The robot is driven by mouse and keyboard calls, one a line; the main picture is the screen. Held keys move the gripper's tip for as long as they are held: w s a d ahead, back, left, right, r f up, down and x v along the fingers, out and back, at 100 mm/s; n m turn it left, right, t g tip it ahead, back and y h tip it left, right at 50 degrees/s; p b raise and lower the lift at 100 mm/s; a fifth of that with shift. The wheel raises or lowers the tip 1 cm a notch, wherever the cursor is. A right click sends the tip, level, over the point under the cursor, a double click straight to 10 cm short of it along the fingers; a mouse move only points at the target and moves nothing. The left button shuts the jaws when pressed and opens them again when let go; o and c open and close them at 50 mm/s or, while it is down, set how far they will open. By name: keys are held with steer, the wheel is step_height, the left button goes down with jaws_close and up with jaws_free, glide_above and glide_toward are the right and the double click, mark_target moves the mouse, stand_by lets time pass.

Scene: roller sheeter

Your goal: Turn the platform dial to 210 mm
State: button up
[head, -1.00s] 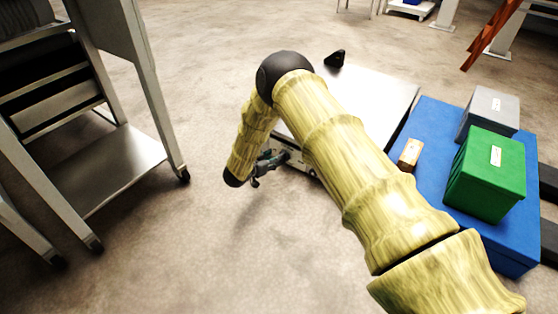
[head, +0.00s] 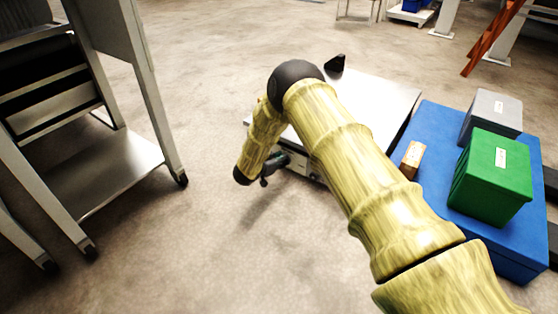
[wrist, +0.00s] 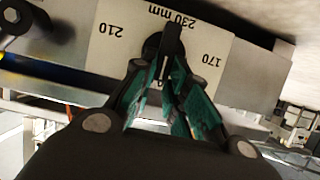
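The platform dial (wrist: 172,40) is a black knob with a bar-shaped handle on a pale plate (wrist: 108,57). In the wrist view the plate reads, upside down, 210 at left, 230 mm at the top and 170 at right. The bar points up in the picture, at the 230 mm mark. My gripper (wrist: 170,72) has its green-padded fingers drawn together on both sides of the bar, and they look closed on it. In the head view my gripper (head: 274,164) is at the front of the low pale-topped machine (head: 385,97); the dial is hidden there.
A blue platform (head: 430,145) at right carries a green box (head: 490,178), a grey box (head: 490,115) and a small wooden block (head: 411,160). A metal rack (head: 115,170) stands at left. Floor between rack and machine is clear.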

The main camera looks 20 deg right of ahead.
mark_target(287, 162)
jaws_close()
steer(key=shift+s+r+p, duration=0.1)
steer(key=shift+p, duration=0.25)
steer(key=f+m+t+p, duration=0.1)
steer(key=m+t+p, duration=0.1)
steer(key=m+p, duration=0.1)
steer(key=s+d+f+m+t+y+p, duration=0.1)
steer(key=m+t+p, duration=0.1)
steer(key=m+p, duration=0.1)
steer(key=s+f+m+t+y+p, duration=0.1)
steer(key=m+t+p, duration=0.1)
steer(key=m, duration=0.3)
steer(key=shift+s+d+p, duration=0.25)
steer(key=shift+d+p, duration=0.15)
steer(key=shift+p, duration=0.3)
steer(key=shift+f+m+t, duration=0.3)
steer(key=shift+m+t, duration=0.2)
steer(key=shift+m, duration=0.6)
